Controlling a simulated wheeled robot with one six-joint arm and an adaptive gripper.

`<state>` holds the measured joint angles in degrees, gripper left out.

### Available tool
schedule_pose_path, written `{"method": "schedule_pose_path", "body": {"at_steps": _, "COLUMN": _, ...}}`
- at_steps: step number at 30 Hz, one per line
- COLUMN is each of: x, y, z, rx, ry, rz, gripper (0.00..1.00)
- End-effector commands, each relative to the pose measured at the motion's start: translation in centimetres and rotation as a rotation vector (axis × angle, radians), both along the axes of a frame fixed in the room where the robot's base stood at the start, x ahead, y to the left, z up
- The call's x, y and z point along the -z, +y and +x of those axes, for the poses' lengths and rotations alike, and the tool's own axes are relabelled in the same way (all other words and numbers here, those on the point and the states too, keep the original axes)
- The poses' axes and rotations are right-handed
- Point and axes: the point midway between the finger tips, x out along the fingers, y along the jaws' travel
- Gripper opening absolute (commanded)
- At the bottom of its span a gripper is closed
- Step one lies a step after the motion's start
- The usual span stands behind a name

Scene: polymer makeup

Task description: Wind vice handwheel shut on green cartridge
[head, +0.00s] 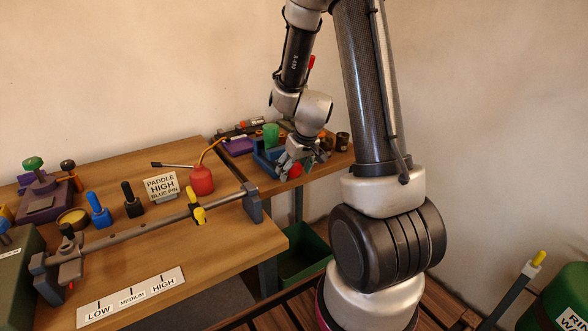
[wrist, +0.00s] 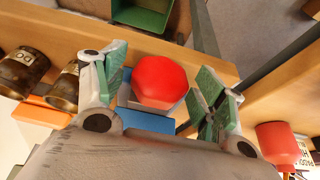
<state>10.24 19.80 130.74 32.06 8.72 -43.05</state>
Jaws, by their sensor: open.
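The blue vice (head: 262,163) stands near the right end of the bench in the head view, partly hidden by my gripper. The green cartridge (head: 271,134) stands upright at the vice; whether the jaws touch it cannot be seen. The red handwheel (wrist: 161,82) is on the vice's front side, and a small part of it shows in the head view (head: 295,171). My gripper (wrist: 160,84) is open, with one green-padded finger on each side of the handwheel. Small gaps show between pads and wheel. The vice body (wrist: 146,120) shows behind the wheel in the wrist view.
A red oil can (head: 202,180) with a long spout stands left of the vice. Dark cans (wrist: 22,72) stand close beside my gripper. A rail with a yellow-handled slider (head: 198,214) runs along the bench front. A green bin (head: 304,256) is below.

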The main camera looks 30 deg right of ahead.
Motion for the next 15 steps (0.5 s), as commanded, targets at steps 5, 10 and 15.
{"method": "schedule_pose_path", "body": {"at_steps": 5, "x": 0.08, "y": -0.01, "z": 0.06, "rx": -0.001, "ry": 0.0, "rz": 0.0, "gripper": 0.7}}
{"method": "schedule_pose_path", "body": {"at_steps": 10, "x": 0.07, "y": 0.0, "z": 0.05, "rx": -0.001, "ry": 0.0, "rz": 0.0, "gripper": 0.52}}
{"method": "schedule_pose_path", "body": {"at_steps": 15, "x": 0.06, "y": 0.0, "z": 0.04, "rx": 0.0, "ry": 0.0, "rz": 0.0, "gripper": 0.25}}
